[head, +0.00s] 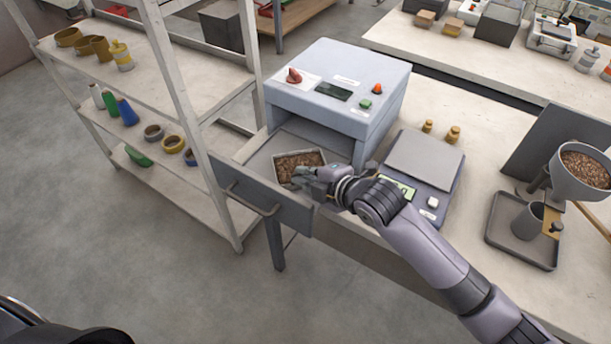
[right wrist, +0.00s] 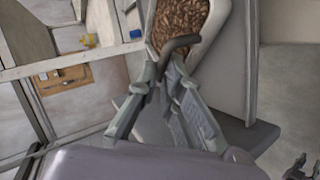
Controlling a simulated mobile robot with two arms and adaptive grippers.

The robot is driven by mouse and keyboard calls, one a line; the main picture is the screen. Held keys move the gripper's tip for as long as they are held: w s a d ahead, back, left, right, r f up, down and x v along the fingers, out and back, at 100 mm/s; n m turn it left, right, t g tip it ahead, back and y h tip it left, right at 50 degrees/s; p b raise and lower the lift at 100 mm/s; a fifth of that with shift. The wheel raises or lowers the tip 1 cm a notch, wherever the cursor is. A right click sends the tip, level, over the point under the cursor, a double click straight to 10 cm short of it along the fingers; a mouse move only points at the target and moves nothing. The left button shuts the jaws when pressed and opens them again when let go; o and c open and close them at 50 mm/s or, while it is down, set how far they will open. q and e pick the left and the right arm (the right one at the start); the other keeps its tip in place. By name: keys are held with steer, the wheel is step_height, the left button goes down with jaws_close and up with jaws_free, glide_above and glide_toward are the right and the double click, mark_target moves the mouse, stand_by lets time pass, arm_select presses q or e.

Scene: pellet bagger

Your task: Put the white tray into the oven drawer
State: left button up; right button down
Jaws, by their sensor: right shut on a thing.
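The white tray (head: 300,155) is full of brown pellets and sits over or in the open drawer (head: 246,192) of the grey oven (head: 337,86). I cannot tell whether it touches the drawer floor. My right gripper (head: 305,174) reaches in from the right, at the tray's near right edge. In the right wrist view the tray's pellets (right wrist: 180,22) show at the top.
The drawer front with its bar handle (head: 250,199) stands out beyond the table edge. A white shelf rack (head: 190,100) stands close on the left. A scale (head: 424,165) lies right of the oven, and a pellet funnel (head: 583,176) stands farther right.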

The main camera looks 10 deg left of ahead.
steer(key=shift+f, duration=0.5)
steer(key=c, duration=1.7)
jaws_free()
steer(key=b+v, duration=0.1)
steer(key=v, duration=1.1)
